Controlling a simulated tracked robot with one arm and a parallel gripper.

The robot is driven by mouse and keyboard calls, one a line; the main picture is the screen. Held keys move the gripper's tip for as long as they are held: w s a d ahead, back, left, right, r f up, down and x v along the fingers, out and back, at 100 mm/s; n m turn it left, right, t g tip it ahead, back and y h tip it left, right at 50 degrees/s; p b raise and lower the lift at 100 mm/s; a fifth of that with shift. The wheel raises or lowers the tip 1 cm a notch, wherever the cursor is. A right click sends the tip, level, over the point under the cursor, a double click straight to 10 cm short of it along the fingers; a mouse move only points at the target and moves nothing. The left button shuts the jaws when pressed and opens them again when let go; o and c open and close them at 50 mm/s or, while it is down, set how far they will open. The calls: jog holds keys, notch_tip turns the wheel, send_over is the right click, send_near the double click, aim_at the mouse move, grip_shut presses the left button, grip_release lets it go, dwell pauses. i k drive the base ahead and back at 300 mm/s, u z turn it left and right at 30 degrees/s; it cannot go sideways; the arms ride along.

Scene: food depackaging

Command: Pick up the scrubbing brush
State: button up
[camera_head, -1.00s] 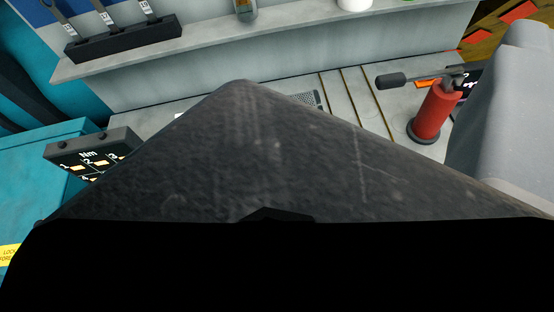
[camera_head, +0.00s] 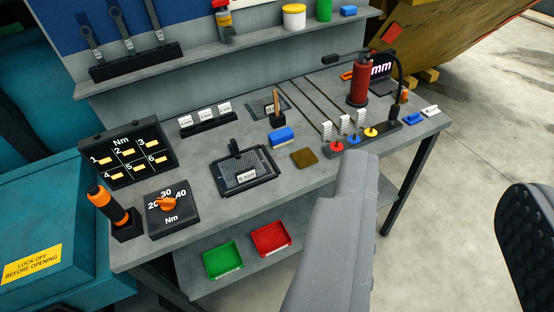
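A blue block with a paler underside (camera_head: 282,136) lies on the grey workbench, right of the black mesh tray; it looks like the scrubbing brush, but it is too small to be sure. A wooden-handled tool (camera_head: 276,103) stands upright in a dark holder just behind it. A flat brown pad (camera_head: 304,157) lies in front and to the right. I cannot make out the fingers of my gripper in this view. A grey arm link of mine rises from the bottom edge and hides part of the bench's front edge.
The workbench (camera_head: 205,180) carries a mesh tray (camera_head: 246,172), a torque dial box (camera_head: 172,208), a red cylinder (camera_head: 359,86) and colored knobs. A shelf (camera_head: 265,29) runs behind. Green (camera_head: 222,260) and red (camera_head: 270,238) bins sit below. Open floor (camera_head: 450,220) lies right.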

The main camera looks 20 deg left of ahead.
aim_at(278, 138)
jog(key=u, duration=0.55)
jog(key=i, duration=0.95)
jog(key=k, duration=0.4)
jog(key=u, duration=0.25)
jog(key=i, duration=1.1)
jog(key=u, duration=0.5)
